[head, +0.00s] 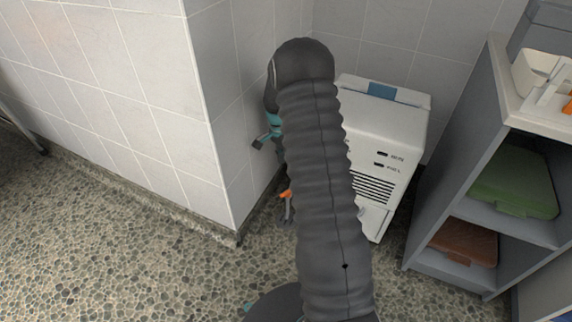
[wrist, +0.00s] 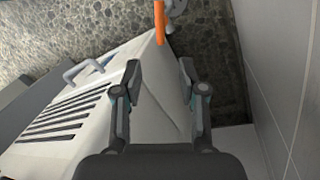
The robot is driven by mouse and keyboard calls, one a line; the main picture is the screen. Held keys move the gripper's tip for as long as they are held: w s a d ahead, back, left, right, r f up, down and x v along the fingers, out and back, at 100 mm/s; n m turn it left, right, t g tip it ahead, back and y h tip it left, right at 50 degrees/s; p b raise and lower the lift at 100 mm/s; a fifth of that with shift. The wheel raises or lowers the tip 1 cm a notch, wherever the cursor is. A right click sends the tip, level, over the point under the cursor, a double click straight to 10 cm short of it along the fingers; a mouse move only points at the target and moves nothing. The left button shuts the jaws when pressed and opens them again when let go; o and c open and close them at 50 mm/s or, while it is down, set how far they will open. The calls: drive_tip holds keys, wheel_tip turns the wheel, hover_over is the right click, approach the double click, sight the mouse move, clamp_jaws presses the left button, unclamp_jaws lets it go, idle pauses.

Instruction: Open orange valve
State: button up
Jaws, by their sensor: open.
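The orange valve (head: 285,194) shows as a small orange handle low by the tiled wall corner, partly hidden behind my arm. In the wrist view its orange lever (wrist: 159,22) is at the top, with a grey fitting (wrist: 176,8) beside it. My gripper (wrist: 160,76) is open, with nothing seen between its fingers. The lever lies beyond the fingertips, apart from them. In the head view my arm hides most of the gripper.
A white vented appliance (head: 385,130) stands right of my arm, very near the gripper in the wrist view (wrist: 75,115). A tiled wall corner (head: 215,110) is close on the left. A grey shelf unit (head: 455,150) stands right. Pebbled floor (head: 130,240) is clear at front left.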

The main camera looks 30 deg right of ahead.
sight(283, 194)
drive_tip(key=s+a+f, duration=0.1)
drive_tip(key=f, duration=0.3)
drive_tip(key=s+a+f+b, duration=0.1)
drive_tip(key=f, duration=0.3)
drive_tip(key=s+a+f+b, duration=0.1)
drive_tip(key=f, duration=0.2)
drive_tip(key=shift+f, duration=0.4)
drive_tip(key=shift+c, duration=0.2)
clamp_jaws()
